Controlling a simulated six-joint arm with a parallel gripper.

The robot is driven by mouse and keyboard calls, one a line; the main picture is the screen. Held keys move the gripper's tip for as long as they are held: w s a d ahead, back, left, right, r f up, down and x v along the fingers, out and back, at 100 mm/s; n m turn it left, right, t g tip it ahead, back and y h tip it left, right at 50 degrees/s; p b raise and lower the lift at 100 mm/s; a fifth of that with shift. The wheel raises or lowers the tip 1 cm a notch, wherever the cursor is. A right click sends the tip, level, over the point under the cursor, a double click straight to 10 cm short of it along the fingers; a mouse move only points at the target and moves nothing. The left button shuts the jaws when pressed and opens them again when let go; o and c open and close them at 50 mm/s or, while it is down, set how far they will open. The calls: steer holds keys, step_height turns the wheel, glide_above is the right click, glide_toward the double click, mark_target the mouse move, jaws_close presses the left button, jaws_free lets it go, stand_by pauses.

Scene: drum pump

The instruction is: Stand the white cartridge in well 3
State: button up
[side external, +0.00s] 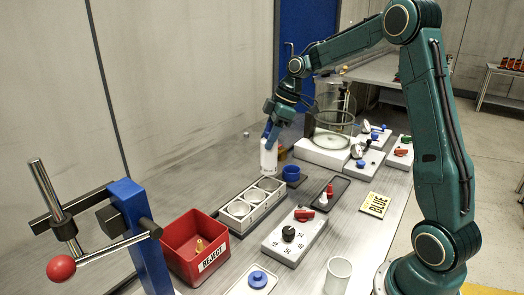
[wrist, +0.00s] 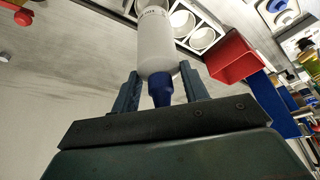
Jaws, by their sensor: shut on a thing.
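The white cartridge (side external: 268,157) hangs upright below my gripper (side external: 271,134), beyond the far end of the well block, apparently above the table. In the wrist view the cartridge (wrist: 154,42) shows dark print on its white body and a blue nozzle (wrist: 160,90) between the fingers of my gripper (wrist: 161,86). My gripper is shut on it. The grey well block (side external: 265,212) has three round wells in a row, which look empty. Part of the block also shows in the wrist view (wrist: 222,42), partly hidden by the cartridge. I cannot read well numbers.
A red reject bin (side external: 184,257) is left of the block, near a blue press (side external: 140,230). A grey dial box (side external: 293,240) and a dark tray (side external: 335,187) lie right.

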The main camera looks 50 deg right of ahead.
mark_target(269, 162)
steer(key=shift+f, duration=2.1)
steer(key=shift+f, duration=0.1)
steer(key=shift+f, duration=2.05)
steer(key=shift+f, duration=0.15)
steer(key=o, duration=1.4)
steer(key=v, duration=1.2)
steer(key=shift+r, duration=0.2)
steer(key=shift+a, duration=0.1)
